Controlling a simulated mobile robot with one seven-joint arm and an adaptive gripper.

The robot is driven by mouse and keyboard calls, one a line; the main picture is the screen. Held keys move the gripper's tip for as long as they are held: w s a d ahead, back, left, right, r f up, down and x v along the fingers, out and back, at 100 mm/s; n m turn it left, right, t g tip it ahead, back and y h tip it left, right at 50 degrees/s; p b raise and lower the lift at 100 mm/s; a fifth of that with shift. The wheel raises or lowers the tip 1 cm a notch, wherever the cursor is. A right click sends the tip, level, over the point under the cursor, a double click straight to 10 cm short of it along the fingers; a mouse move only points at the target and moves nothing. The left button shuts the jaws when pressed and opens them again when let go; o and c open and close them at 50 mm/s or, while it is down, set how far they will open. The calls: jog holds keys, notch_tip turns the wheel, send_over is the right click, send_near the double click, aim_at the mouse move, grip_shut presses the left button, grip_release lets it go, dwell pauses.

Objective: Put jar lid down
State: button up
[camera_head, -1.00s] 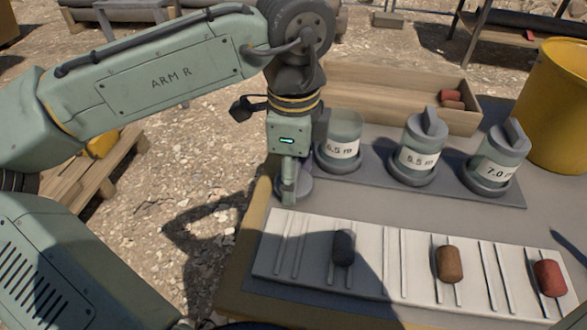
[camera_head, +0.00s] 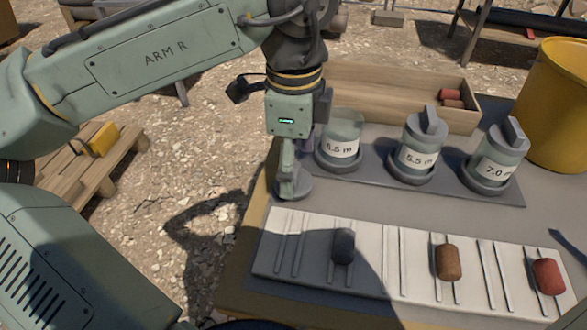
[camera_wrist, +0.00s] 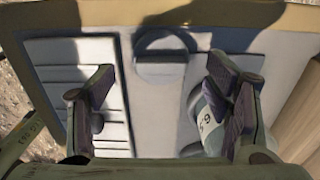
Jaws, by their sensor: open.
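The grey jar lid (camera_head: 303,189) lies on the table left of the jars. In the wrist view the round lid (camera_wrist: 160,72) shows with its raised bar handle on top. My gripper (camera_head: 290,185) is above the lid, and one finger partly hides it in the head view. In the wrist view my gripper's fingers (camera_wrist: 162,82) are spread wide with nothing between them. The lidless glass jar (camera_head: 340,128) stands just to the right on a dark mat.
Two lidded jars, one in the middle (camera_head: 417,157) and one at right (camera_head: 497,165), stand in the row. A slotted pale tray (camera_head: 385,250) with dark, brown and red plugs lies in front. A wooden box (camera_head: 390,95) and yellow bucket (camera_head: 558,110) are behind.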

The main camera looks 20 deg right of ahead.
notch_tip(320, 180, up, 10)
dwell(0.3)
jog(key=shift+r, duration=0.1)
